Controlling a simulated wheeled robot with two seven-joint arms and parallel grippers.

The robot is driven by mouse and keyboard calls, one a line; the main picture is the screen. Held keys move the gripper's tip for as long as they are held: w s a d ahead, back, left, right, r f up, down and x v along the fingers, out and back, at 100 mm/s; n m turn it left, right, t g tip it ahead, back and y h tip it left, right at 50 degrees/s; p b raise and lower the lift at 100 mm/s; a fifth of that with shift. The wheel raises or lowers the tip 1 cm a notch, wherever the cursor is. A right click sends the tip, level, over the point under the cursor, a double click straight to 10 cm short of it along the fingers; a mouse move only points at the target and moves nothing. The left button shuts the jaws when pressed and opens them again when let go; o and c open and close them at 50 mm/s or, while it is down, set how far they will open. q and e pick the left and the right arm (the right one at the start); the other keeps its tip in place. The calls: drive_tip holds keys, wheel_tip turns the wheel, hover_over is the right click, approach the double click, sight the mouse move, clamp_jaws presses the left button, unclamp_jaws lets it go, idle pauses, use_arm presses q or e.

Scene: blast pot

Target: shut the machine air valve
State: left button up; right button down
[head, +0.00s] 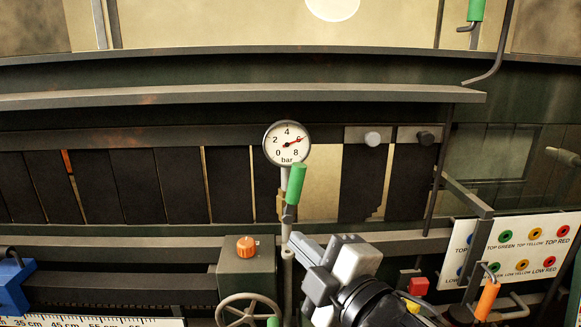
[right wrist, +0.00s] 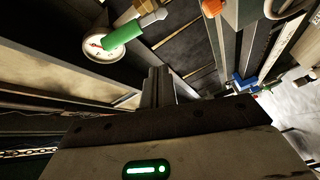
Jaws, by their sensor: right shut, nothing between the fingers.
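A valve with a green lever handle (head: 296,184) sits on a vertical pipe just below a round pressure gauge (head: 287,144). The handle stands nearly upright, tilted slightly. The gauge needle points between 6 and 8 bar. No label shows that names this valve. My right gripper (head: 301,244) is shut and empty, just below and right of the handle, near the pipe. In the right wrist view its closed fingers (right wrist: 158,86) point up the picture, with the green handle (right wrist: 122,38) and brass fitting (right wrist: 151,18) beyond them to the left, apart. My left gripper is not in view.
An orange knob (head: 246,246) on a box and a grey handwheel (head: 248,311) stand left of the pipe. A red button (head: 418,286), an orange handle (head: 487,299) and a labelled panel (head: 520,247) are at right. Another green handle (head: 476,10) hangs top right.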

sight(290, 185)
wheel_tip(290, 185, up, 5)
drive_tip(key=n, duration=0.2)
drive_tip(key=a+r+p+x, duration=0.1)
drive_tip(key=p+x, duration=0.2)
drive_tip(key=x, duration=0.7)
drive_tip(key=shift+n+y, duration=0.3)
drive_tip(key=d, duration=0.4)
drive_tip(key=shift+w+f, duration=0.35)
drive_tip(key=shift+f, duration=0.05)
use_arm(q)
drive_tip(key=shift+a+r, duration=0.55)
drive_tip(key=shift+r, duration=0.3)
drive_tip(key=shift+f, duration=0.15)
use_arm(e)
drive_tip(key=shift+d+f+t, duration=0.1)
drive_tip(key=shift+d+t, duration=0.05)
drive_tip(key=shift+t, duration=0.15)
